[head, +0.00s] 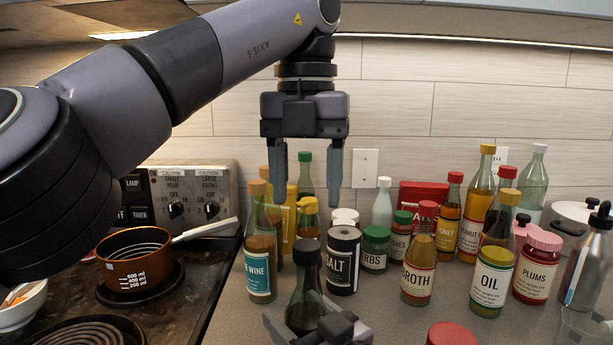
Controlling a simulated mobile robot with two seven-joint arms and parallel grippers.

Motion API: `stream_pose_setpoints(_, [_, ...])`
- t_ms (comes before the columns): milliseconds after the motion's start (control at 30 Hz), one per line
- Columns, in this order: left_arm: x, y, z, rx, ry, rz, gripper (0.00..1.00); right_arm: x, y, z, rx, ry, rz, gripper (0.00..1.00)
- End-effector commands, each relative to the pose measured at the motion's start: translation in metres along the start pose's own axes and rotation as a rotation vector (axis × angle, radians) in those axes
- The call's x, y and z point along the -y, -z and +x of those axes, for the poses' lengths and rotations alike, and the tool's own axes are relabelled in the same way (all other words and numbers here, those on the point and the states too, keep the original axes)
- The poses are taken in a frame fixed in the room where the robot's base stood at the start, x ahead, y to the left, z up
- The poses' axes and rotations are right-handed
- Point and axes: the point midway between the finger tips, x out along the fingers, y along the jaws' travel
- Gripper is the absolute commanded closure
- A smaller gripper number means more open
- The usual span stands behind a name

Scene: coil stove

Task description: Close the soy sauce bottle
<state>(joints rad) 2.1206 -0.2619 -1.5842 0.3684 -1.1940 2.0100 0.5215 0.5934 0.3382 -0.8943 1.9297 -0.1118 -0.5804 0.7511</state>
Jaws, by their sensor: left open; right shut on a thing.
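A dark bottle with a black top (306,285) stands at the front of the counter. No label shows on it, so I cannot read whether it is the soy sauce. My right gripper (318,326) is shut on its lower part, which the gripper partly hides. My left gripper (307,192) is open and empty, pointing down above and behind the bottle, with its fingers apart in front of the wall. I cannot tell whether the black top is a loose or fastened cap.
A wine bottle (261,255) is close on the left and a black salt jar (343,262) close on the right. Several bottles and jars crowd behind and right. A stove with a copper pot (135,265) is at left.

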Motion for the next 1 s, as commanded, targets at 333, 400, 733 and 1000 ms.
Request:
stream_pose_setpoints(333, [0.0, 0.001, -0.005, 0.017, -0.01, -0.194, 0.42, 0.0, -0.002, 0.0, 0.004, 0.0, 0.003, 1.0])
stream_pose_setpoints(400, [0.0, 0.001, -0.005, 0.017, -0.01, -0.196, 0.42, 0.0, -0.002, 0.0, 0.004, 0.0, 0.003, 1.0])
stream_pose_setpoints(733, [0.0, 0.0, -0.003, 0.015, -0.01, -0.192, 0.42, 0.0, -0.002, 0.0, 0.004, 0.0, 0.003, 1.0])
stream_pose_setpoints(1000, [-0.001, -0.001, 0.012, 0.011, -0.012, -0.191, 0.42, 0.0, -0.002, 0.0, 0.004, 0.0, 0.003, 1.0])
